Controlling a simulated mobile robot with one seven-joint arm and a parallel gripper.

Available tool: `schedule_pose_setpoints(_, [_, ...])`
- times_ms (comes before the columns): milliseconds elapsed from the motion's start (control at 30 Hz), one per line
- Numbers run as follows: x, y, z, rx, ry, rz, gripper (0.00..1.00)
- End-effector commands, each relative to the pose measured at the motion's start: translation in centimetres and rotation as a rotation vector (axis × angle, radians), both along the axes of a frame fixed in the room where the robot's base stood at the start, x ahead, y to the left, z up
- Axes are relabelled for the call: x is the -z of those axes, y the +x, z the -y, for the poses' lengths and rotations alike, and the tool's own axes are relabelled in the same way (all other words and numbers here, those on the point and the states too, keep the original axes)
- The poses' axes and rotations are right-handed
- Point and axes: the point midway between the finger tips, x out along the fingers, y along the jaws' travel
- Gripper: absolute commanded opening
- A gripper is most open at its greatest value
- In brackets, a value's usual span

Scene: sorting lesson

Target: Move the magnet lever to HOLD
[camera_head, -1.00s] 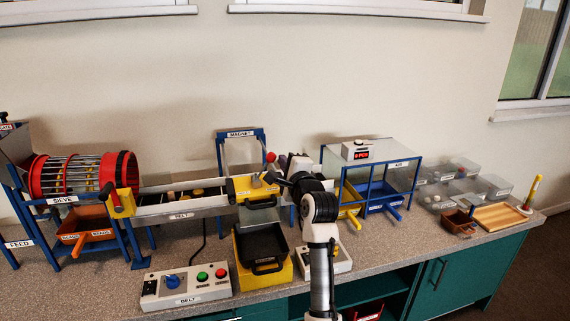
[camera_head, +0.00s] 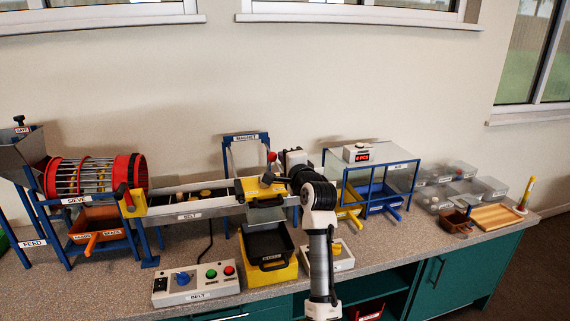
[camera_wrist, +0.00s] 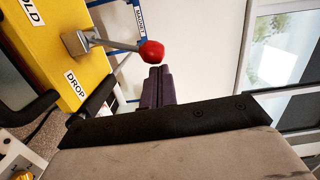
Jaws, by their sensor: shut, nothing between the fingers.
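The magnet lever has a red ball knob (camera_wrist: 152,52) on a grey metal rod (camera_wrist: 112,44). It is mounted on a yellow plate (camera_wrist: 62,25) marked HOLD and DROP. In the wrist view the rod points across toward my gripper (camera_wrist: 160,70); which label it stands at is not clear. My gripper's dark fingers are closed together with nothing between them, tips just beside the knob; contact cannot be told. In the head view the red knob (camera_head: 272,156) shows above the yellow plate, under the blue MAGNET frame (camera_head: 246,138), and my arm hides part of this area.
A black tray (camera_head: 268,244) on a yellow stand is below the lever. The BELT control box (camera_head: 196,284) stands at the front left. A glass-sided blue frame (camera_head: 385,165) is close on the right. The conveyor (camera_head: 180,207) runs left to the sieve (camera_head: 95,176).

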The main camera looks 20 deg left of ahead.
Motion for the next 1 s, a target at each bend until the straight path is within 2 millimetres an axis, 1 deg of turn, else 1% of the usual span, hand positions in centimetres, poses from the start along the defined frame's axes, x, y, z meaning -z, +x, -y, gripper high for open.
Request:
schedule_pose_setpoints(100, [-0.8,0.0,-0.8,-0.003,-0.09,0.06,0.0])
schedule_pose_setpoints(300, [-1.5,-0.9,-2.1,-0.002,-0.249,0.17,0.0])
schedule_pose_setpoints(700, [-1.8,-2.8,-5.0,-0.001,-0.557,0.375,0.0])
schedule_pose_setpoints(900, [-1.8,-2.8,-4.9,0.0,-0.56,0.377,0.0])
schedule_pose_setpoints(1000, [-2.1,-2.7,-4.9,0.001,-0.56,0.378,0.0])
